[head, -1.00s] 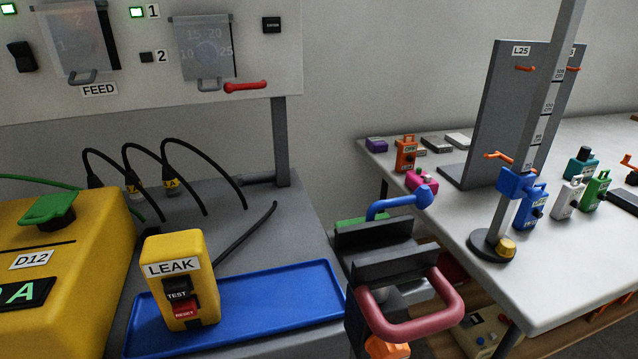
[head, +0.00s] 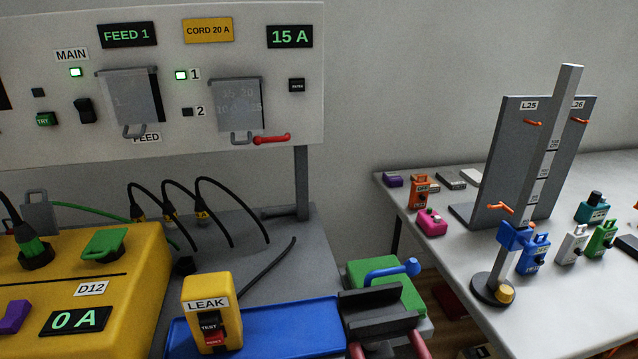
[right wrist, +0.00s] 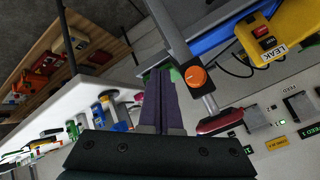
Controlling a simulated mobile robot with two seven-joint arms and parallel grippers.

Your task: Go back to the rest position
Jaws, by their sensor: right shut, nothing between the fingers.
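My right gripper (right wrist: 163,100) shows in the right wrist view. Its two dark fingers lie together, shut and empty. They are in the air in front of the bench fixture, whose orange knob (right wrist: 193,78) and red handle (right wrist: 222,121) are close beside the fingers in that picture. I cannot tell the gap between them.
The yellow LEAK tester (head: 212,312) stands on the blue tray (head: 285,325). The white table (head: 445,245) at right holds several small devices and a post (head: 530,170).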

